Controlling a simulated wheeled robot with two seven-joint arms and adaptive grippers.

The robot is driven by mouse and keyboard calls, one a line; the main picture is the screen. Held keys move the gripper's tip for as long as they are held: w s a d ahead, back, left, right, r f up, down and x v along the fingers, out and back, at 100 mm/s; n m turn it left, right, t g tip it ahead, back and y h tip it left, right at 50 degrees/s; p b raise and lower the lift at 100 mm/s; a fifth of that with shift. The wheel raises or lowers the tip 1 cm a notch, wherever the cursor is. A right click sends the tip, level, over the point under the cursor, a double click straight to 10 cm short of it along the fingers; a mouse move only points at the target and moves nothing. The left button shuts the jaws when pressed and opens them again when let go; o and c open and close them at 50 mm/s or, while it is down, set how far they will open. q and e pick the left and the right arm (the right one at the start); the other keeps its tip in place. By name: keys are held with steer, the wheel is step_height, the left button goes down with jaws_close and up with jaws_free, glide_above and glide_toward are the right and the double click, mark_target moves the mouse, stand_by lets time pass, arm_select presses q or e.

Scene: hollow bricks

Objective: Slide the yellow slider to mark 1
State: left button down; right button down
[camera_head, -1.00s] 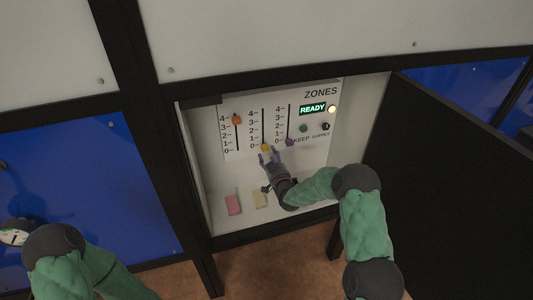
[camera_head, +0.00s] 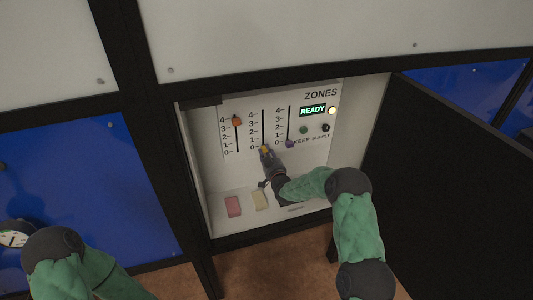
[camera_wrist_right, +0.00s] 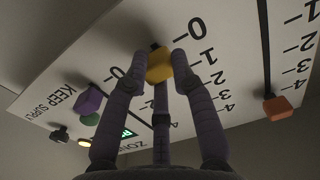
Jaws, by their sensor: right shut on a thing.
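The yellow slider (camera_head: 265,148) sits at the bottom of the middle slot on the white panel, by mark 0. In the right wrist view, the yellow slider (camera_wrist_right: 159,67) is a yellow block between my fingers. My right gripper (camera_head: 266,152) is shut on it, with one finger on each side; its fingertips also show in the wrist view (camera_wrist_right: 160,60). Mark 1 is just above mark 0 on the scale left of the slot. My left arm shows at lower left, but its gripper is out of view.
An orange slider (camera_head: 236,121) stands near 4 in the left slot, a purple slider (camera_head: 290,143) near 0 in the right slot. A READY display (camera_head: 312,110) and knobs are at right. Pink (camera_head: 233,206) and cream (camera_head: 260,201) blocks lie below. The box walls and open black door (camera_head: 430,190) flank my arm.

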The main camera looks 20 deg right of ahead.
mark_target(263, 137)
steer(key=shift+d+r, duration=0.15)
step_height(263, 137, up, 4)
steer(key=shift+r+p, duration=0.1)
steer(key=shift+p, duration=0.2)
steer(key=c, duration=0.9)
jaws_free()
steer(key=shift+d, duration=0.1)
steer(key=shift+f, duration=0.2)
steer(key=s, duration=1.2)
steer(key=shift+d, duration=0.15)
